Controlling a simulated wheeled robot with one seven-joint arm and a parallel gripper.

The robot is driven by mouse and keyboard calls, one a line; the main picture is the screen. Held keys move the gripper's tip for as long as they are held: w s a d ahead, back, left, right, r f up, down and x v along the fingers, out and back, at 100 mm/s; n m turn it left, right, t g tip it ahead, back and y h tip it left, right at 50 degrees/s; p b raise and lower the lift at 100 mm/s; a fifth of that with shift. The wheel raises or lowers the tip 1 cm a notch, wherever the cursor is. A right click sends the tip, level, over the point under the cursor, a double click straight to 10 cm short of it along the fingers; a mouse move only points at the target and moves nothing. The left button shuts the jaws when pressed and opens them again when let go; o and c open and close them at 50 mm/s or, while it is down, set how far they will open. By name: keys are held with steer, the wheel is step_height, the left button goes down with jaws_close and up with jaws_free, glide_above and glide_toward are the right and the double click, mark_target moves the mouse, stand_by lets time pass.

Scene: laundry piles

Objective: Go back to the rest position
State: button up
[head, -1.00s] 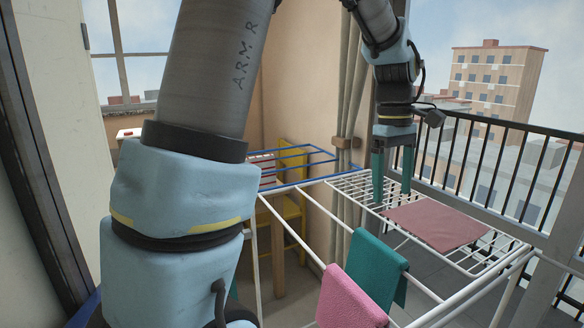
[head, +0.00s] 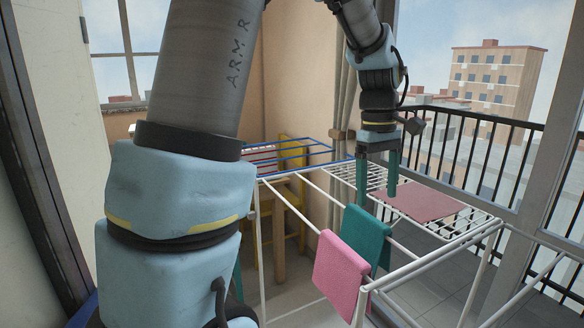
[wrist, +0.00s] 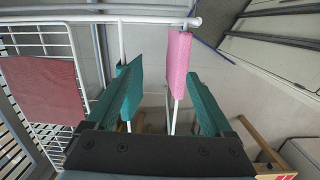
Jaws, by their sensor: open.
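My gripper (head: 377,193) is open and empty in the head view, its green fingers pointing down above the white drying rack (head: 484,232). It hangs just left of a dusty red cloth (head: 420,204) that lies flat on the rack's wire wing. A teal cloth (head: 367,237) and a pink cloth (head: 341,275) hang over the front bars, below and nearer than my fingers. In the wrist view my green fingers (wrist: 165,100) stand apart, and the pink cloth (wrist: 179,62) and part of the teal cloth (wrist: 131,88) show between them.
A black balcony railing (head: 484,150) runs behind the rack on the right. A yellow chair (head: 297,200) and a blue-edged rack section (head: 300,165) stand at the back. A curtain (head: 343,110) hangs by the wall. Bare floor (wrist: 240,85) shows in the wrist view.

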steer(key=s+a+f+m+t+b, duration=0.1)
steer(key=s+a+f+m+b, duration=0.1)
steer(key=a+f, duration=0.6)
steer(key=s+a+f+m+t+b, duration=0.1)
steer(key=a+f+m+b, duration=0.3)
steer(key=a+f, duration=0.5)
steer(key=s+a+b, duration=0.1)
steer(key=a, duration=0.6)
steer(key=shift+s+t, duration=0.2)
steer(key=shift+t, duration=0.1)
